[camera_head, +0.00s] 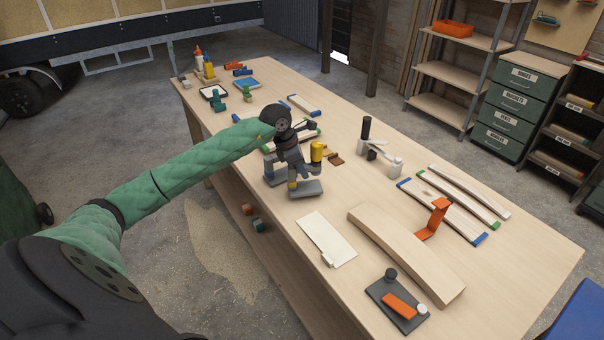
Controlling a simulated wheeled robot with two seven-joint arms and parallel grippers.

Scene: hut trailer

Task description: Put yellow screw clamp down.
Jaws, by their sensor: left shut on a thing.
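My left arm reaches in from the left over the workbench (470,262). Its dark gripper (291,181) points down near the bench's middle and is shut on the yellow screw clamp (317,151). The clamp's yellow part shows just right of the gripper, and a small yellow patch shows low between the fingers. Much of the clamp is hidden by the gripper. A grey flat plate (307,188) lies right beneath the gripper; I cannot tell whether the clamp touches it or the bench. My right gripper is out of view.
A white board (326,239) lies in front, with a long curved wood piece (405,250) to its right. A white and black tool (381,155), an orange bracket (434,218) and clamped strips (442,212) are farther right. A dark plate (396,304) lies near the front. Several items crowd the far end.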

